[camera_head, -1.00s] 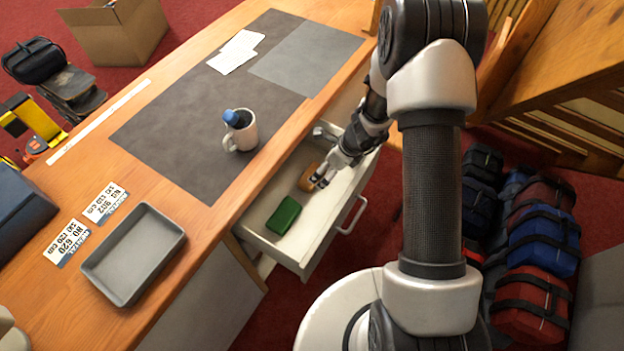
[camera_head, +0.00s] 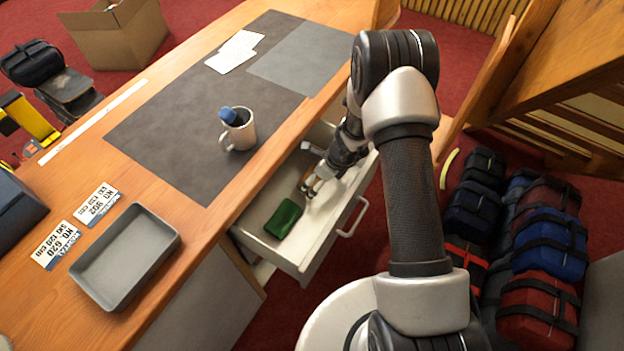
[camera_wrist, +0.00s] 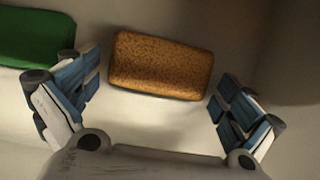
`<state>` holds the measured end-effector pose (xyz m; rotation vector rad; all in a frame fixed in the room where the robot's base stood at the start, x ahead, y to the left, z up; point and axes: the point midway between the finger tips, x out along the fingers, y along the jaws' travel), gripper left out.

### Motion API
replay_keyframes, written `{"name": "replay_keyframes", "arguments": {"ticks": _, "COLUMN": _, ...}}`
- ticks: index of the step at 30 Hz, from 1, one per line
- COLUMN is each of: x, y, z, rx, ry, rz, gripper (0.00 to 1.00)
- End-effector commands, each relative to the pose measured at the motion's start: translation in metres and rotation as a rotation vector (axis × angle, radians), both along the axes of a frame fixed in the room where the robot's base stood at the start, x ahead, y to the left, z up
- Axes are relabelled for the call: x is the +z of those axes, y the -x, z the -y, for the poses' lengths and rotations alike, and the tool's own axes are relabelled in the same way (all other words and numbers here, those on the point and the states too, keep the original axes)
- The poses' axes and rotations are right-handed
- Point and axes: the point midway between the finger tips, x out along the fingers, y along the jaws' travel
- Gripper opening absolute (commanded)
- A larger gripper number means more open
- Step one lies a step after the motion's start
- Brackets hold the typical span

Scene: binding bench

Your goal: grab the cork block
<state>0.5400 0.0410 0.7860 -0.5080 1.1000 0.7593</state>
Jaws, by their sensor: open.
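The cork block (camera_wrist: 161,66) is a brown, speckled block with rounded corners, lying on the floor of the open white drawer (camera_head: 268,246). In the wrist view it sits just beyond and between the fingertips of my gripper (camera_wrist: 155,95). The fingers are spread wide, with a gap on each side of the block, and nothing is held. In the head view my gripper (camera_head: 309,186) is down inside the drawer and hides most of the block.
A green block (camera_head: 283,218) lies in the drawer near its front-left part; its edge shows left of my fingers in the wrist view. The drawer walls are close around. On the bench are a mug (camera_head: 240,134) and a grey tray (camera_head: 125,258).

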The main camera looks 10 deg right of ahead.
Motion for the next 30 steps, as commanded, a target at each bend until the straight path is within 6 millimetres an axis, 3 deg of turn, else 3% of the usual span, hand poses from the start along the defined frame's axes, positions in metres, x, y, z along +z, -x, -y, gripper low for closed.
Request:
{"name": "replay_keyframes", "arguments": {"ticks": 18, "x": 0.001, "y": 0.0, "z": 0.0, "rx": 0.0, "ry": -0.001, "rz": -0.001, "gripper": 0.64}}
{"name": "replay_keyframes", "arguments": {"ticks": 26, "x": 0.005, "y": 0.0, "z": 0.0, "rx": 0.001, "ry": 0.0, "rz": 0.0, "gripper": 0.64}}
{"name": "replay_keyframes", "arguments": {"ticks": 30, "x": 0.027, "y": -0.001, "z": 0.0, "rx": 0.001, "ry": 0.0, "rz": 0.003, "gripper": 0.64}}
